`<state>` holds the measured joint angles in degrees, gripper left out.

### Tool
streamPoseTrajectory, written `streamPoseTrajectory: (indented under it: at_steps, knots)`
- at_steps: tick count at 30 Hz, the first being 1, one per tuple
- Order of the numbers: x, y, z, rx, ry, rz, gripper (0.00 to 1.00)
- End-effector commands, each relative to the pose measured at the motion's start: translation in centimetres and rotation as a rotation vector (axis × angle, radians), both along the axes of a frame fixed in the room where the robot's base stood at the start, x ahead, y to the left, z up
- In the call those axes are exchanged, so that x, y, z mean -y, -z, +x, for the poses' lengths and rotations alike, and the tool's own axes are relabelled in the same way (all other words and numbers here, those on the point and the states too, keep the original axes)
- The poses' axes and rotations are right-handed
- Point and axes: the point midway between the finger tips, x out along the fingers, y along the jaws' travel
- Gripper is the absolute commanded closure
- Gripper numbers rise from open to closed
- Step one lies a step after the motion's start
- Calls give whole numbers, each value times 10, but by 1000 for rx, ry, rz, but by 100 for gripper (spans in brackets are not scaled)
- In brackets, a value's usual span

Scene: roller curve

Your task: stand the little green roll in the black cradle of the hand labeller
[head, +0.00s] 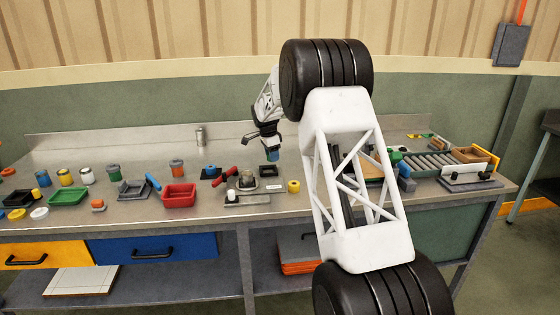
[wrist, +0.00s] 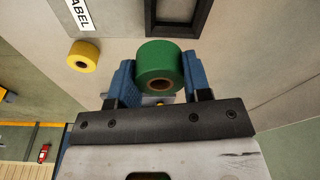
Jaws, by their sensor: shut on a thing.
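My gripper (head: 272,154) hangs above the bench, near its middle, with blue fingers pointing down. In the wrist view my gripper (wrist: 161,75) is shut on the green roll (wrist: 163,62), one finger on each side. The roll's round end with its hollow core faces the camera. A black square frame (wrist: 203,14), which looks like the cradle, lies just beyond the roll in the wrist view, partly cut off by the picture's edge. In the head view the black frame (head: 262,171) sits on the bench below my gripper. The roll is apart from it, as far as I can tell.
A yellow roll (wrist: 83,57) stands near the white LABEL strip (wrist: 82,14). A red tray (head: 180,204), a green tray (head: 69,198) and several small jars stand to the left. A roller conveyor (head: 432,161) lies to the right. Small tools crowd the bench left of the frame.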

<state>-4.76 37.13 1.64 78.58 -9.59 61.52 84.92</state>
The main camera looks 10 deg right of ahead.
Motion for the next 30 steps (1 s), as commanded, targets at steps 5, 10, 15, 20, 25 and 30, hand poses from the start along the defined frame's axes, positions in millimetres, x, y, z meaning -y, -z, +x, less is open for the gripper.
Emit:
streamPoseTrajectory:
  at_steps: [5,10,15,20,25,30]
  knots:
    - [-11,-2,15,1,-34,0,78]
    - [-15,-2,21,0,-49,0,78]
    - [-16,-2,22,0,-51,0,78]
    - [-16,-2,21,1,-50,0,78]
    - [-16,-1,21,0,-49,0,78]
    - [-16,4,21,0,-49,0,78]
